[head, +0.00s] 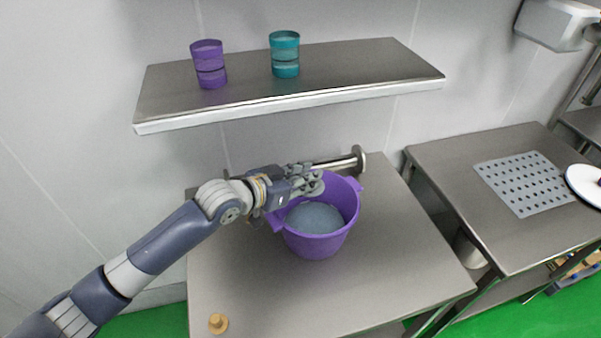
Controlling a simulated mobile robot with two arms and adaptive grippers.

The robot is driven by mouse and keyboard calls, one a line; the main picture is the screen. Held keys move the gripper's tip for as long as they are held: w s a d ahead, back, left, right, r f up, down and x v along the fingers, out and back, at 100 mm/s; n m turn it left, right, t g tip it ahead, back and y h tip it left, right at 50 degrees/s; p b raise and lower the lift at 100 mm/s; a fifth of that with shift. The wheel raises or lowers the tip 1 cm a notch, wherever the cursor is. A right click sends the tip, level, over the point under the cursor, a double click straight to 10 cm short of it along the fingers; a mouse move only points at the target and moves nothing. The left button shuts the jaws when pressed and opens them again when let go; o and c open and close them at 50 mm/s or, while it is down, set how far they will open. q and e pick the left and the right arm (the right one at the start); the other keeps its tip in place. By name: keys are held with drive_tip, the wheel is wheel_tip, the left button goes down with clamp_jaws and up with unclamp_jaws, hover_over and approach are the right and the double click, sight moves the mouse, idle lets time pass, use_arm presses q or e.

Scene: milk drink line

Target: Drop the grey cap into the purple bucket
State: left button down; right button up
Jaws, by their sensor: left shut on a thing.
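The purple bucket (318,243) stands upright on the steel table, with a grey-blue surface showing inside it. My left gripper (316,183) reaches in from the left, over the bucket's far-left rim. It is shut on a small grey thing, which I take to be the grey cap; the grey fingers mostly hide it and blend with it. My right gripper is not in view.
A steel shelf (380,72) on the wall holds a purple cup (209,64) and a teal cup (285,54). A small tan knob-like piece (218,323) lies at the table's front left. The right-hand table holds a perforated grey mat (522,184) and a white plate (580,184).

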use_arm(q)
drive_tip(key=shift+f+b, duration=2.35)
drive_tip(key=shift+f, duration=0.4)
drive_tip(key=c, duration=1.4)
unclamp_jaws()
drive_tip(key=shift+o, duration=0.2)
drive_tip(key=shift+a, duration=0.1)
drive_tip(key=v, duration=1.2)
